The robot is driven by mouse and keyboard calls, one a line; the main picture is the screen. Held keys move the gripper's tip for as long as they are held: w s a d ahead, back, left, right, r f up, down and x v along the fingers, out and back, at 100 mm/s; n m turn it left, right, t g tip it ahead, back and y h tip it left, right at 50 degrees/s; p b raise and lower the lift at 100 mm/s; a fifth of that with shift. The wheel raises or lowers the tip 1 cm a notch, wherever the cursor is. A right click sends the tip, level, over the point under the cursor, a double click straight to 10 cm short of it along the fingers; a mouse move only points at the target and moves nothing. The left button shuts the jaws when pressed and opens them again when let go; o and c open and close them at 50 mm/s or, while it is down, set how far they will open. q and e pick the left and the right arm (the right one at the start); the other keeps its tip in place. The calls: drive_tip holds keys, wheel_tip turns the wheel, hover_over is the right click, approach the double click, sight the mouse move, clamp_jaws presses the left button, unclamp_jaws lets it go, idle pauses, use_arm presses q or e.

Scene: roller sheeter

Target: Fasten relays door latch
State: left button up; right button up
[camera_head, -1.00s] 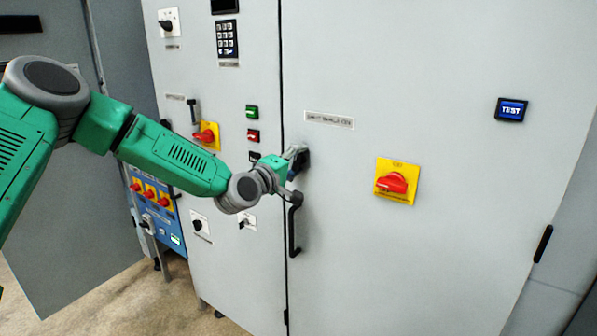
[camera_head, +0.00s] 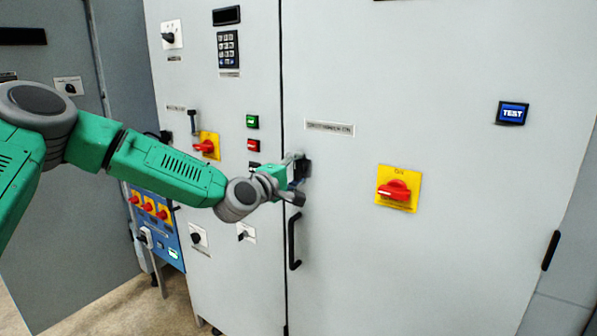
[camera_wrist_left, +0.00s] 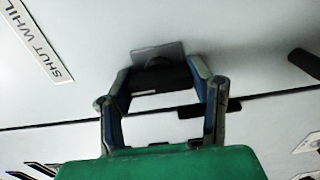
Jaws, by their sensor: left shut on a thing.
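The relays door is taken to be the large grey panel (camera_head: 440,250) right of the dark vertical seam; it looks flush with the neighbouring panel. Its black latch (camera_head: 304,168) sits near that seam, partly hidden by my gripper. My left gripper (camera_head: 299,177) is at the latch. In the left wrist view, my left gripper (camera_wrist_left: 164,84) has its two fingers on either side of the dark latch knob (camera_wrist_left: 158,76), shut on it. A grey plate (camera_wrist_left: 158,53) shows behind the knob. My right gripper is not in view.
A black pull handle (camera_head: 294,242) is just below the gripper. A red rotary switch on a yellow plate (camera_head: 397,188) and a TEST display (camera_head: 512,113) are on the right panel. A keypad (camera_head: 228,49) and several switches are on the left panel.

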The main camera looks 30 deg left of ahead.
use_arm(q)
drive_tip(key=o, duration=1.2)
drive_tip(key=shift+a+f, duration=0.15)
drive_tip(key=shift+a, duration=0.15)
drive_tip(key=s, duration=0.8)
drive_tip(key=s+a, duration=0.1)
drive_tip(key=s, duration=0.2)
drive_tip(key=shift+s+a+f, duration=0.1)
drive_tip(key=shift+s+f, duration=0.05)
drive_tip(key=shift+s, duration=0.25)
